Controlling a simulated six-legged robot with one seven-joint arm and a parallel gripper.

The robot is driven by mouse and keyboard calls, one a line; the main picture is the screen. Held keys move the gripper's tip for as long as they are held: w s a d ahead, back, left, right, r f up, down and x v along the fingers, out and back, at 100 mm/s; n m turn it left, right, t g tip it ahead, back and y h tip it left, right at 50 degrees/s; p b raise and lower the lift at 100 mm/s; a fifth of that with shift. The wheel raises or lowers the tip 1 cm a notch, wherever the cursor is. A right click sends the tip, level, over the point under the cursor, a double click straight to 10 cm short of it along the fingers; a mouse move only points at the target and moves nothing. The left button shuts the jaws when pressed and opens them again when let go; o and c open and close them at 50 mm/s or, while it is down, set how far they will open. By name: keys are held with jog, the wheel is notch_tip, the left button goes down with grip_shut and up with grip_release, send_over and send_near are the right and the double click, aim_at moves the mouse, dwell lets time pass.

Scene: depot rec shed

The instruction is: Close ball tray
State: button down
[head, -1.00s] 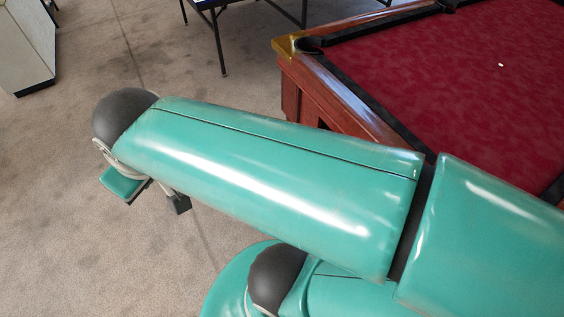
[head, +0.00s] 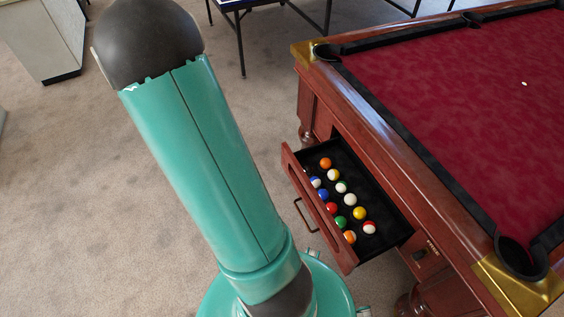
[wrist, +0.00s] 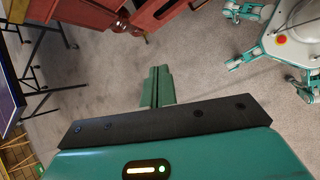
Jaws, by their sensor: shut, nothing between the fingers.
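The ball tray (head: 385,222) is a black-lined wooden drawer in the side of the pool table. It stands pulled out in the head view, with several coloured balls (head: 341,187) lying in it. Its front panel carries a dark bar handle (head: 304,216) on the outer face. My gripper (wrist: 157,88) shows in the wrist view with its green fingers together and nothing between them, over bare carpet. It is out of sight in the head view. Red-brown wood of the table (wrist: 158,14) shows at the top of the wrist view, apart from the fingers.
The pool table (head: 455,85) with red cloth fills the right of the head view. A dark-legged table (head: 240,45) stands at the back, and a pale cabinet (head: 45,40) at the far left. The carpet (head: 85,200) left of the tray is clear.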

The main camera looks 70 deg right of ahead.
jog(key=s+d+f+n+g, duration=0.15)
jog(key=s+d+f, duration=0.25)
jog(key=f, duration=0.4)
jog(key=s+d+f+n+g, duration=0.1)
jog(key=s+d+f+n, duration=0.3)
jog(key=f, duration=0.5)
jog(key=m, duration=0.1)
send_near(295, 168)
jog(key=shift+x, duration=2.95)
jog(key=shift+s+a, duration=0.1)
jog(key=shift+a, duration=0.05)
jog(key=s+d, duration=1.4)
jog(key=d, duration=0.2)
jog(key=shift+a, duration=0.1)
